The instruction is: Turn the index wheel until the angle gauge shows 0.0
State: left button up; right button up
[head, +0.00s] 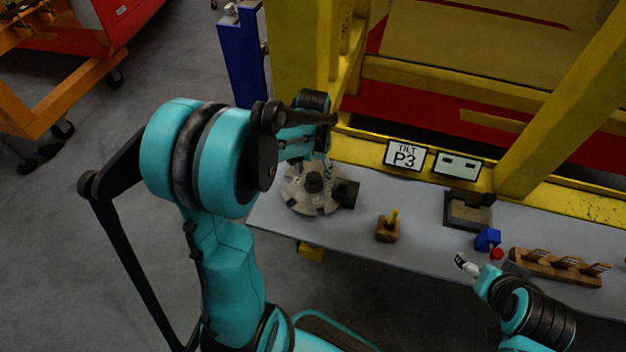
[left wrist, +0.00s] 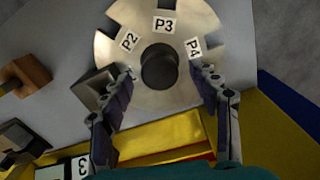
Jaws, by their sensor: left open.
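The index wheel (head: 300,200) is a notched metal disc with a dark central knob (head: 314,182). In the left wrist view the wheel (left wrist: 120,45) shows labels P2, P3 and P4, with P3 just above the knob (left wrist: 159,67). My left gripper (left wrist: 165,78) is open, its fingers on either side of the knob with gaps visible. In the head view the left arm partly hides the wheel.
A dark block (head: 347,193) abuts the wheel's right side. On the grey bench (head: 345,235) stand a wooden block with a yellow peg (head: 388,229), a dark fixture (head: 467,211), a blue block (head: 487,239) and a wooden rack (head: 555,268). A yellow frame (head: 430,83) rises behind.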

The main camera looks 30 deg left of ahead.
aim_at(314, 177)
pick_arm(q)
notch_tip(314, 177, down, 4)
jog(key=shift+f+b, duration=0.1)
jog(key=shift+b, duration=0.3)
grip_shut()
jog(key=shift+d, duration=0.1)
